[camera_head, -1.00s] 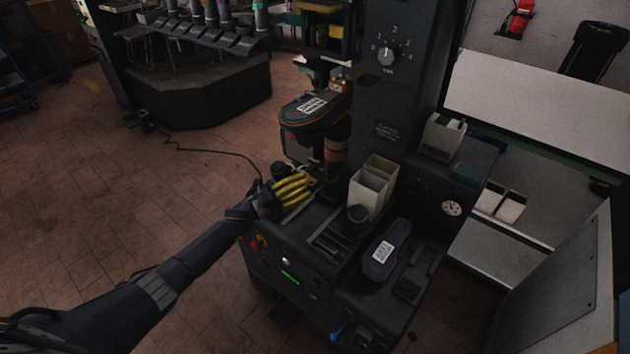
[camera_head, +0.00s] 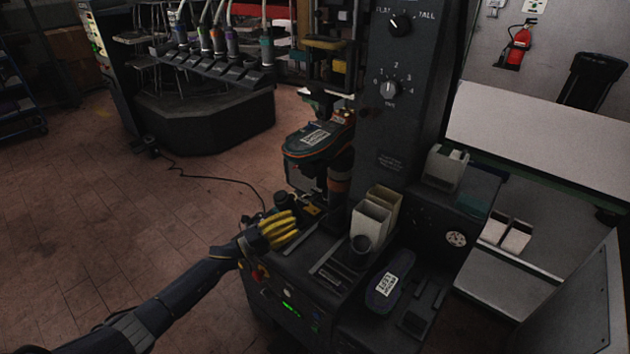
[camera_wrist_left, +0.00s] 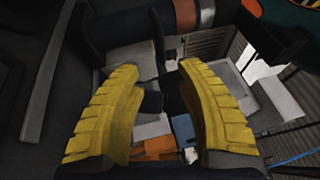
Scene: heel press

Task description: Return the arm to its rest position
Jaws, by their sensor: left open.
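My left gripper (camera_head: 289,228) has yellow ribbed fingers and is at the left front of the dark heel press (camera_head: 395,160), near the top of its console. In the left wrist view the fingers (camera_wrist_left: 160,75) stand apart with a clear gap and nothing held between them. Behind the gap are dark and grey machine parts and an orange piece. My left arm (camera_head: 180,300) comes in from the lower left. My right gripper is not in view.
An orange-edged dark press head (camera_head: 318,141) overhangs just behind the gripper. Cream bins (camera_head: 375,215) and a labelled dark sole-shaped piece (camera_head: 388,287) sit to the right. A control panel with a green display (camera_head: 290,306) is below. Open tiled floor (camera_head: 130,230) lies left.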

